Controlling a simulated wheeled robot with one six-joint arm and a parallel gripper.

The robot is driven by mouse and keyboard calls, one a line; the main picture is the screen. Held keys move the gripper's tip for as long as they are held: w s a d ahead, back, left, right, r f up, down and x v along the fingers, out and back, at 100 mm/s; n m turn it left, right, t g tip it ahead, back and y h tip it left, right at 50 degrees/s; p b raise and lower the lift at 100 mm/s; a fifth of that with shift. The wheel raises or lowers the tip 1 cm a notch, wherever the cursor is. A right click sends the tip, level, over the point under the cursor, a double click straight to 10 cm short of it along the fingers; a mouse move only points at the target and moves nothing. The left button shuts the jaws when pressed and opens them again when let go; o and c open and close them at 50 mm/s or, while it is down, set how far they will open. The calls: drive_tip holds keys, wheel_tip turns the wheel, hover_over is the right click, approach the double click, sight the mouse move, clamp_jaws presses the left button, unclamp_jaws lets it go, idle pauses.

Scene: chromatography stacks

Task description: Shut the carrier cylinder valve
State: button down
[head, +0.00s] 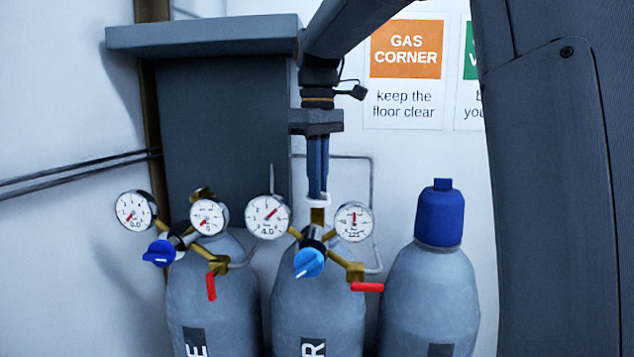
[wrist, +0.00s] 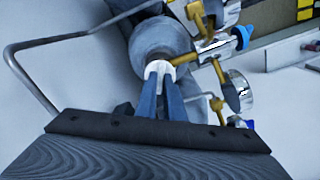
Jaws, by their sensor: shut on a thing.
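The middle gas cylinder (head: 318,300) stands upright with a partly visible label ending in R. On its neck is a brass valve with a pale handwheel (head: 318,201), which also shows in the wrist view (wrist: 160,67). My gripper (head: 318,190) points straight down from above, its blue fingers shut on the handwheel; the fingers (wrist: 161,85) also close on it in the wrist view. The cylinder's regulator has a light blue knob (head: 309,263). Its left gauge (head: 268,217) reads about 4.0 and its right gauge (head: 354,222) about 125. The red lever (head: 367,287) lies horizontal.
A left cylinder (head: 212,300) carries a regulator with a dark blue knob (head: 159,253), gauges near zero and a hanging red lever (head: 211,286). A right cylinder (head: 430,295) wears a blue cap (head: 441,215). A thin grey pipe (head: 373,190) runs along the wall behind.

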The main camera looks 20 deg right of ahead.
drive_tip(key=m, duration=0.6)
drive_tip(key=shift+r+m, duration=0.1)
drive_tip(key=shift+m, duration=0.2)
drive_tip(key=m, duration=0.5)
drive_tip(key=shift+w+m, duration=0.1)
drive_tip(key=shift+m, duration=0.2)
drive_tip(key=c, duration=1.9)
unclamp_jaws()
drive_tip(key=shift+o, duration=0.2)
wheel_tip(320, 180, up, 7)
drive_tip(key=shift+r+b, duration=0.1)
drive_tip(key=shift+b, duration=1.1)
drive_tip(key=shift+r, duration=0.25)
drive_tip(key=shift+a, duration=0.1)
